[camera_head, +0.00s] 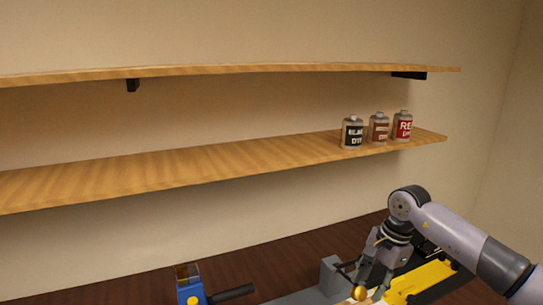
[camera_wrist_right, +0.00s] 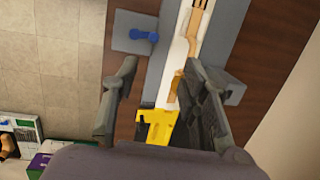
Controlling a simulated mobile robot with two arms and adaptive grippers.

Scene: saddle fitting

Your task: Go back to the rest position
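My right gripper (camera_head: 368,284) is low at the right of the head view, above the dark worktop and close to a gold knob (camera_head: 359,293). In the right wrist view its two fingers (camera_wrist_right: 160,66) stand wide apart with nothing held between them. Below and between them are a yellow part (camera_wrist_right: 156,126) and a pale strip with wooden pieces (camera_wrist_right: 192,40). A yellow piece (camera_head: 428,278) also lies beside the gripper in the head view. I cannot tell whether the gripper touches anything. My left gripper is out of view.
A blue and yellow device (camera_head: 189,290) with a black handle stands at the bottom left of centre. Black, brown and red dye bottles (camera_head: 352,132) stand on the lower wooden shelf (camera_head: 150,172). An upper shelf (camera_head: 240,70) runs above. The air before the shelves is clear.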

